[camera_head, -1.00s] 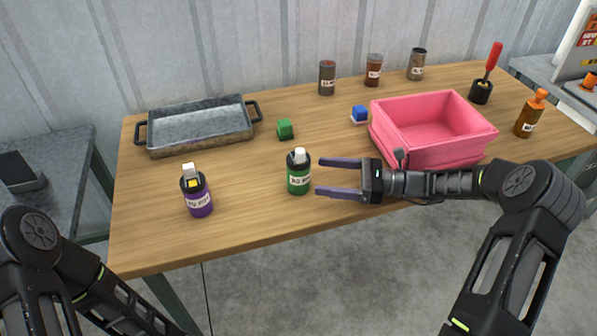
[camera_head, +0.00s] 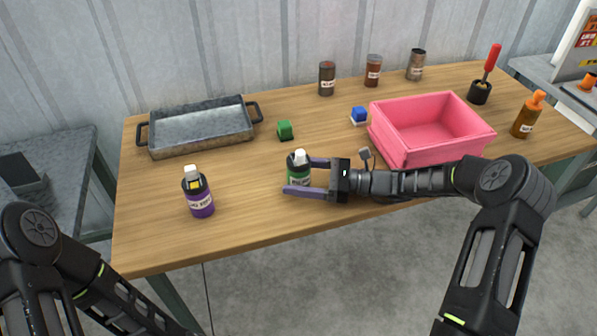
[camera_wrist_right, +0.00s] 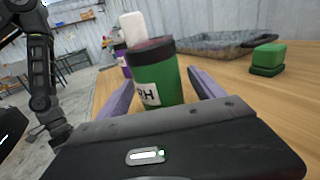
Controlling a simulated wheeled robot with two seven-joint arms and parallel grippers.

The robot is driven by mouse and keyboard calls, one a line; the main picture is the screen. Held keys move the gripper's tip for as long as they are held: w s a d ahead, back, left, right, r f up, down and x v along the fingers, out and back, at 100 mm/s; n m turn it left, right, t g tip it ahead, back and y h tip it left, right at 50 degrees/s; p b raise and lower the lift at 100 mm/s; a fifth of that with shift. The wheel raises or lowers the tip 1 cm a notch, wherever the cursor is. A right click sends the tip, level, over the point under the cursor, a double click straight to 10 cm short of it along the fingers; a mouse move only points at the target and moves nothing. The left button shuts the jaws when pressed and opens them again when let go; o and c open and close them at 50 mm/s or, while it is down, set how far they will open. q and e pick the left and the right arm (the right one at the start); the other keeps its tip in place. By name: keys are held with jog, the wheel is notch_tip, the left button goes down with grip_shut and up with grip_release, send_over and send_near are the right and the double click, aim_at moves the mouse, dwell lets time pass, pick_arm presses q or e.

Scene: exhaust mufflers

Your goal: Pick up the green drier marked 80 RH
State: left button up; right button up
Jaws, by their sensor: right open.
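The green drier (camera_head: 298,168), a bottle with a black top and white cap, stands upright on the table. In the right wrist view the green drier (camera_wrist_right: 158,80) has a white label on which "RH" can be read; the number is out of sight. My right gripper (camera_head: 297,177) is open, with its two purple fingers on either side of the drier. The near finger covers the drier's lower part in the head view. Whether the fingers touch it, I cannot tell. My left arm is at the lower left, and its gripper is out of view.
A purple bottle (camera_head: 198,192) stands to the left of the drier. A green block (camera_head: 285,130) and a metal tray (camera_head: 153,149) lie behind. The table front is clear.

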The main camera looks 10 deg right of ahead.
dwell(0.6)
jog(key=c, duration=1.6)
jog(key=shift+o, duration=0.2)
jog(key=shift+r, duration=0.2)
notch_tip(320, 180, up, 18)
jog(key=b, duration=0.1)
jog(key=shift+f, duration=0.15)
